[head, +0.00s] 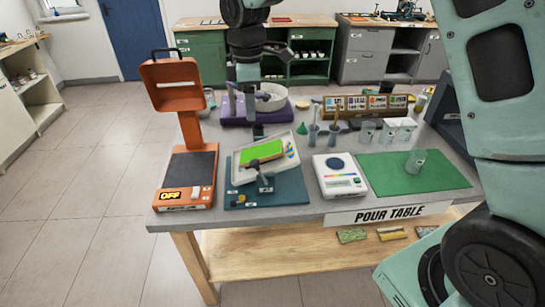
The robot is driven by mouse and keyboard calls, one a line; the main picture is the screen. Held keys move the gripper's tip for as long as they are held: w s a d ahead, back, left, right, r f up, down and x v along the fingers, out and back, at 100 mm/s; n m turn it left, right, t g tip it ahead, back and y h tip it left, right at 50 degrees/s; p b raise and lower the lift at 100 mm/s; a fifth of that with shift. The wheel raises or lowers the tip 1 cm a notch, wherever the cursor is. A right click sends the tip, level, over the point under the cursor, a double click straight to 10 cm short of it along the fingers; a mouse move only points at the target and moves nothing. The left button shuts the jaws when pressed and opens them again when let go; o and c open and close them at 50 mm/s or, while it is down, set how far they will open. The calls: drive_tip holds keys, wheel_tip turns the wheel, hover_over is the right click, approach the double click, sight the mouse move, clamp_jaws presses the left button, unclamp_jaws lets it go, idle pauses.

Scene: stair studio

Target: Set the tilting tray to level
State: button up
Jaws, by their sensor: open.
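The tilting tray (241,176) is a pale, shallow tray over a blue base (295,192) near the front of the pour table. It sits at a slant in the picture, its right side higher than its left. A bright green block with a yellow edge (261,151) and small coloured bits lie in it. A dark grey lever (264,181) stands at its front edge. My gripper (257,128) hangs from above, just behind the tray's back edge, and looks apart from it. It is open; its fingertips are small and hard to make out.
An orange stand with an OFF label (186,180) rises left of the tray. A white device with a round dark top (338,178) and a green mat (440,175) with a cup (415,161) are right. A purple stand with a bowl (236,112) is behind.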

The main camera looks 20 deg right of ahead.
sight(255, 161)
wheel_tip(255, 161, down, 17)
drive_tip(key=p, duration=0.4)
drive_tip(key=shift+w+d+f, duration=0.1)
drive_tip(key=shift+d+f, duration=0.05)
drive_tip(key=shift+f, duration=0.05)
